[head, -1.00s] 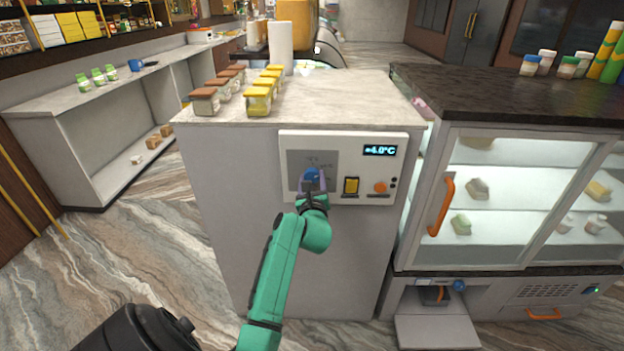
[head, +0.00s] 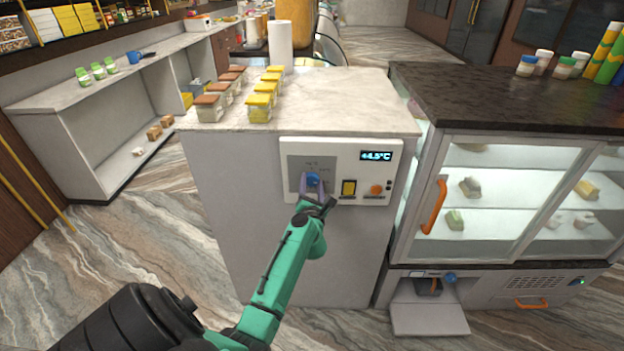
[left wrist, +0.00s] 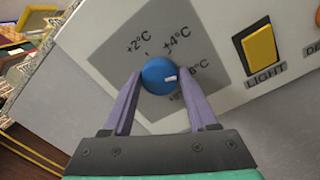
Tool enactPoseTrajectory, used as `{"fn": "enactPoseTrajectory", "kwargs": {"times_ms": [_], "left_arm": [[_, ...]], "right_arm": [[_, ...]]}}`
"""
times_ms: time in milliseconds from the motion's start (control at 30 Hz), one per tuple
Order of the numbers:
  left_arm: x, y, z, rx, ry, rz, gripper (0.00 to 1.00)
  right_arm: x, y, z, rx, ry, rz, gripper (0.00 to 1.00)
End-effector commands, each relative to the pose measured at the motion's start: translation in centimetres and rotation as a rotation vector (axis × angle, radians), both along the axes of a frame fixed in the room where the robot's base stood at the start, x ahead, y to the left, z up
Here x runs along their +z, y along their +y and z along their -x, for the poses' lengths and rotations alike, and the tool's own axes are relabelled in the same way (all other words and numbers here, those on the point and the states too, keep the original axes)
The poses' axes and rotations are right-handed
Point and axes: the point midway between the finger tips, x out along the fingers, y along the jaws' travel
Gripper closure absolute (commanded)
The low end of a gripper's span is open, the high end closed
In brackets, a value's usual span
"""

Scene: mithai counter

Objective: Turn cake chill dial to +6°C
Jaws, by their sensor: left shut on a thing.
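The blue cake chill dial (head: 313,178) is on the white control panel (head: 347,203) on the front of the counter. In the left wrist view the dial (left wrist: 155,76) has a white mark pointing right, toward the side with the +6°C label (left wrist: 196,70). Labels for +2°C and +4°C are above it, and a lower label is partly hidden. The display (head: 376,155) appears to read +4.5°C. My left gripper (head: 314,183) is shut on the dial, one finger on each side. My right gripper is not in view.
A yellow LIGHT switch (head: 349,188) and an orange button (head: 376,190) are right of the dial. A glass display case (head: 500,205) with an orange handle (head: 434,207) stands to the right. Jars (head: 259,108) and a paper roll (head: 280,46) stand on the countertop.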

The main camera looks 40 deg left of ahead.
Motion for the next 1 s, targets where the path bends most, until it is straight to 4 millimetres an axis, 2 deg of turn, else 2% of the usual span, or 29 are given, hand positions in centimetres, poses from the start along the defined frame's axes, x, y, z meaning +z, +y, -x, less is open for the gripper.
{"fn": "enactPoseTrajectory", "kwargs": {"times_ms": [367, 867, 900, 967, 1000], "left_arm": [[-0.07, 0.16, 0.10, 0.004, 0.100, -0.128, 0.97], [-0.14, 0.22, 0.13, 0.006, 0.113, -0.144, 0.97], [-0.14, 0.22, 0.13, 0.006, 0.112, -0.143, 0.34], [-0.13, 0.19, 0.13, 0.006, 0.111, -0.144, 0.11], [-0.12, 0.18, 0.11, 0.005, 0.112, -0.144, 0.11]], "right_arm": [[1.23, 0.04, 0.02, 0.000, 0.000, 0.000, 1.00], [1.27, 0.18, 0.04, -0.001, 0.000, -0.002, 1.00], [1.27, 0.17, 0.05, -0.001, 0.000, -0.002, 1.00], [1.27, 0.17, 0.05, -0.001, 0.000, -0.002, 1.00], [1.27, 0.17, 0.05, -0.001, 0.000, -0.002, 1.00]]}}
